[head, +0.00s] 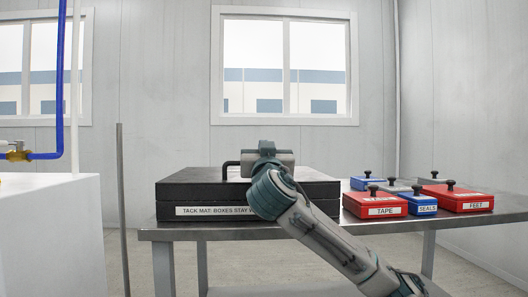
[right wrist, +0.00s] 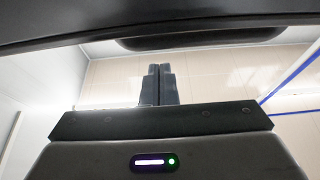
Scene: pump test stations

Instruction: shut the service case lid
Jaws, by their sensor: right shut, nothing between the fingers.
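The black service case (head: 180,200) stands on the grey table, with a white label on its front, part hidden by my arm. Its lid (head: 310,187) lies flat over the base in the head view; I cannot tell whether it is fully down. A black handle (head: 228,171) rises from the lid's top. My right gripper (head: 268,152) is above the lid beside the handle, its fingers hidden there. In the right wrist view its fingers (right wrist: 159,84) are shut and empty, below a dark edge crossing the top. My left gripper is not in view.
Right of the case are red boxes marked TAPE (head: 375,207) and FEET (head: 462,202), a blue SEALS box (head: 421,205) and other small boxes behind. A thin grey post (head: 123,210) stands left of the table (head: 490,213). A white block (head: 50,240) with a blue pipe is farther left.

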